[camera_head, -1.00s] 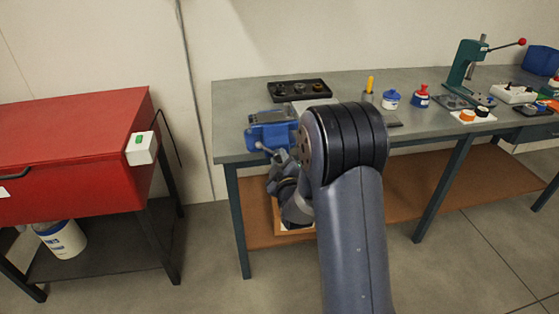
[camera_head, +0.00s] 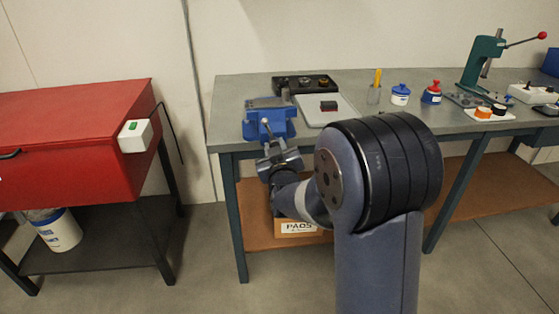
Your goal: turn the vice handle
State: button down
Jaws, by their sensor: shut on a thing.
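The blue vice (camera_head: 284,126) is mounted at the front left edge of the grey workbench. Its thin metal handle (camera_head: 267,129) is at the front, with a small end knob showing above my gripper. The handle looks close to upright. My gripper (camera_head: 271,148) is in front of the vice, just below the bench-top edge, and is shut on the handle. The fingertips and the rest of the handle are small and partly hidden by the gripper itself.
On the workbench (camera_head: 225,98) are a light tray (camera_head: 338,113) with a dark block, a black parts tray, pots and a green press (camera_head: 482,62). A red cabinet (camera_head: 80,130) stands at left. A labelled box (camera_head: 297,228) sits on the lower shelf.

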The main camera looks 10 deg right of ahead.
jog(key=shift+d+r+m+b, duration=0.1)
jog(key=shift+m+b, duration=3.7)
jog(key=shift+b, duration=0.1)
jog(key=shift+d+m+b, duration=0.1)
jog(key=shift+m+b, duration=3.7)
jog(key=shift+b, duration=0.1)
jog(key=shift+r, duration=0.1)
jog(key=c, duration=1.1)
grip_release()
jog(key=shift+w+f, duration=0.1)
jog(key=shift+f, duration=0.1)
jog(key=shift+c, duration=0.2)
jog(key=s+p, duration=0.1)
jog(key=s, duration=1)
jog(key=shift+p, duration=0.35)
